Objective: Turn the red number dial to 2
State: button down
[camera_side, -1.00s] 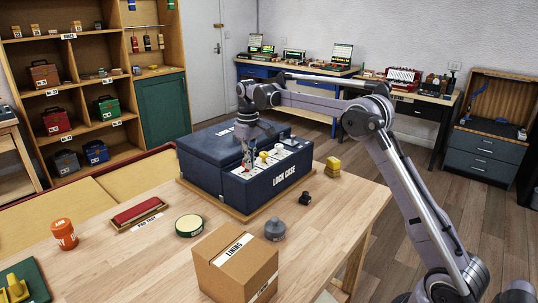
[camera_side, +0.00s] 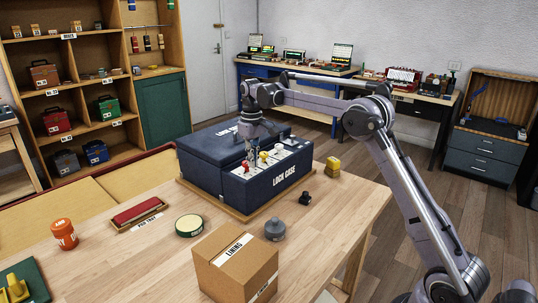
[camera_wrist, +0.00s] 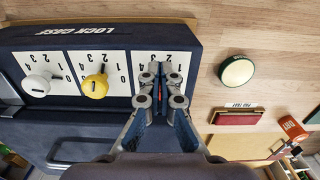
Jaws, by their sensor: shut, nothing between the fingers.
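The dark blue lock case (camera_side: 265,188) sits on the table with a row of dials on white number plates. The red number dial (camera_side: 245,167) is at the left end of the row in the side view. My gripper (camera_side: 249,148) is shut and empty, just above and behind the red dial. In the wrist view my gripper (camera_wrist: 161,72) covers the red dial, with plate numbers showing past the fingertips. I cannot read the red dial's setting.
The yellow dial (camera_wrist: 96,86) and white dial (camera_wrist: 37,84) stand beside it on the same case. The table holds a cardboard box (camera_side: 235,265), a green round tin (camera_side: 189,225), a red pad tray (camera_side: 138,212) and an orange pot (camera_side: 64,234).

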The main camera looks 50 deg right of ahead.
jog(key=shift+w+d, duration=0.15)
jog(key=shift+d, duration=0.4)
dwell(0.4)
jog(key=shift+s+d+r, duration=0.1)
jog(key=shift+s+d, duration=0.05)
jog(key=shift+s, duration=0.25)
notch_tip(320, 180, up, 6)
jog(key=shift+f, duration=0.1)
dwell(0.3)
jog(key=shift+w+a+f, duration=0.1)
jog(key=shift+a+f, duration=0.3)
jog(key=shift+f, duration=0.6)
jog(key=shift+a+f, duration=0.35)
jog(key=shift+f, duration=0.65)
jog(key=shift+w+a+f, duration=0.1)
jog(key=shift+a+f, duration=0.3)
jog(key=shift+f, duration=0.6)
jog(key=shift+w, duration=0.15)
